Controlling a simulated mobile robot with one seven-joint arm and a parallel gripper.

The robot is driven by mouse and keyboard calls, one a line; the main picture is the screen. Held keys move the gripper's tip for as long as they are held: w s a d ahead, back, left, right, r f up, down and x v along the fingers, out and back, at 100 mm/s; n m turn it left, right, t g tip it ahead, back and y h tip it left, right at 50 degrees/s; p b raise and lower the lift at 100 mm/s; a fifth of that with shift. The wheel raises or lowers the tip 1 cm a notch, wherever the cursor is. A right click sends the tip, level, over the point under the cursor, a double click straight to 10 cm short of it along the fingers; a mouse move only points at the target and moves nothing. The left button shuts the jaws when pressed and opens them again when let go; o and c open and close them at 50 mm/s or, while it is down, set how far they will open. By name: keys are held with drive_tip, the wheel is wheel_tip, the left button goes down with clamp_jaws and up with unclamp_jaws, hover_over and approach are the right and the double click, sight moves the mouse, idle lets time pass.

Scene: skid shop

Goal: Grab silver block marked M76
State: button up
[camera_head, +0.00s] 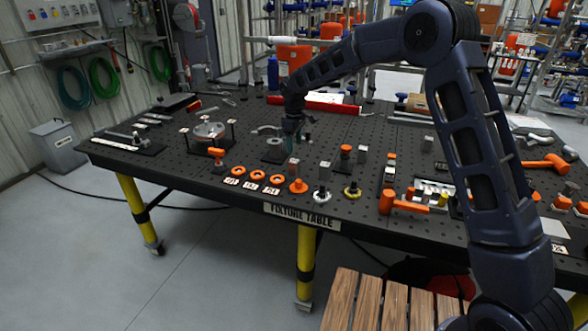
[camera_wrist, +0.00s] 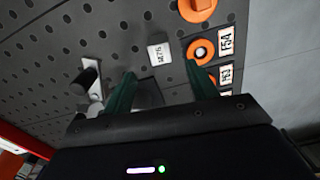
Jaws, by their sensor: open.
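A small silver block (camera_wrist: 160,53) stands on the black perforated table in the wrist view. Its label is small and seems to read M76.
An orange ring (camera_wrist: 201,51) with label plates lies close to the right finger. An orange knob (camera_wrist: 198,9) stands beyond it. A black post on a metal plate (camera_wrist: 88,80) is near the left finger.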

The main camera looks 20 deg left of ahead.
sight(295, 161)
wheel_tip(295, 161, down, 11)
drive_tip(key=shift+d+r, duration=0.1)
drive_tip(key=shift+r, duration=0.1)
drive_tip(key=c, duration=1.2)
drive_tip(key=shift+r, duration=0.15)
